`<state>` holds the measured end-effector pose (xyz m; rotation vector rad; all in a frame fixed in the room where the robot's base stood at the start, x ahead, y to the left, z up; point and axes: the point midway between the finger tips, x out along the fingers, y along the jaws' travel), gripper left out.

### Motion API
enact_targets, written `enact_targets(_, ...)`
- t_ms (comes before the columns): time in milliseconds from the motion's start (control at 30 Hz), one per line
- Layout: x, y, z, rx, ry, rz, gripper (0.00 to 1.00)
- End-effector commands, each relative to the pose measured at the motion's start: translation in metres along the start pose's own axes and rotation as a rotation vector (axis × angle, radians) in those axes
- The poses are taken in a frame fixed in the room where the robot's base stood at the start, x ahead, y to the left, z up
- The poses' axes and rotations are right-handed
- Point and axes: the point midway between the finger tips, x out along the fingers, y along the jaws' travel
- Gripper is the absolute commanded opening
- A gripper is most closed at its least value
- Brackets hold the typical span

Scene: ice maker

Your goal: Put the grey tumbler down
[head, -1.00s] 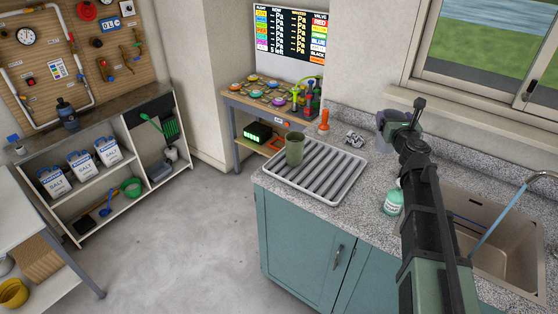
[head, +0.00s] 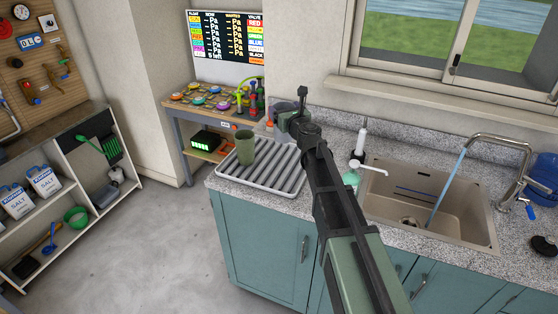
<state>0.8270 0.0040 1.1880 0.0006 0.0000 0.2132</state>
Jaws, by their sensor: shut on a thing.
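My gripper (head: 283,122) is at the far end of my outstretched arm, above the back right of the ribbed drying tray (head: 222,179). It is shut on the grey tumbler (head: 273,112), of which only a small pale grey part shows at the left of the jaws. The gripper hides the rest, and I cannot tell how far above the counter it is. A green cup (head: 246,148) stands upright at the tray's back left, apart from my gripper.
A sink (head: 450,205) with a tap (head: 500,140) and a soap bottle (head: 352,178) lie to the right. A bench with coloured valves (head: 205,100) stands behind left. Bare ribs of the tray show in front of the green cup.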

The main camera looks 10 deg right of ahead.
Motion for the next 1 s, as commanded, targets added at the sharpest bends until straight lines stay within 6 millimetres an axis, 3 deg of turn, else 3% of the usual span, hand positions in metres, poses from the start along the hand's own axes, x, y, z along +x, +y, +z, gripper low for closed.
enact_targets(33,0.0,0.0,-0.037,0.0,0.0,0.0,0.45)
enact_targets(200,0.0,0.0,-0.09,0.0,0.0,0.0,0.45)
enact_targets(267,0.0,0.0,-0.103,0.0,0.0,0.0,0.45)
enact_targets(500,0.0,0.0,-0.108,0.0,0.0,0.0,0.45)
enact_targets(733,0.0,0.0,-0.152,0.0,0.0,0.0,0.45)
enact_targets(1000,0.0,0.0,-0.148,0.0,0.0,0.0,0.45)
